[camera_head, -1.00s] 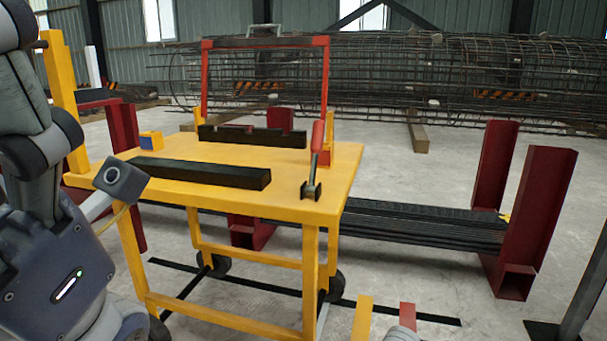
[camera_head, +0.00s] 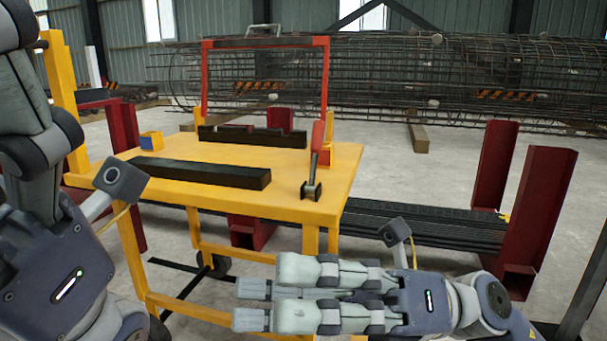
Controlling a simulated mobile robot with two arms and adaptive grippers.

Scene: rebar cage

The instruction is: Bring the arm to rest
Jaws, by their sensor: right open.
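My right gripper (camera_head: 262,303) is at the bottom centre of the head view. Its arm comes in from the lower right and its grey fingers point left. Its jaws are open and I see nothing between them. It is held in front of the lower frame of the yellow cart, apart from the tabletop. My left gripper (camera_head: 30,100) stands large along the left edge, pointing up. Its fingertips run out of the frame, so its jaw opening is hidden.
The yellow cart (camera_head: 330,172) carries black bars (camera_head: 199,171), a red-handled tool (camera_head: 312,175) and a small blue-yellow box (camera_head: 151,141). Red posts (camera_head: 541,205) and stacked dark bars (camera_head: 430,222) stand behind at right. A rebar cage (camera_head: 440,80) lies at the back.

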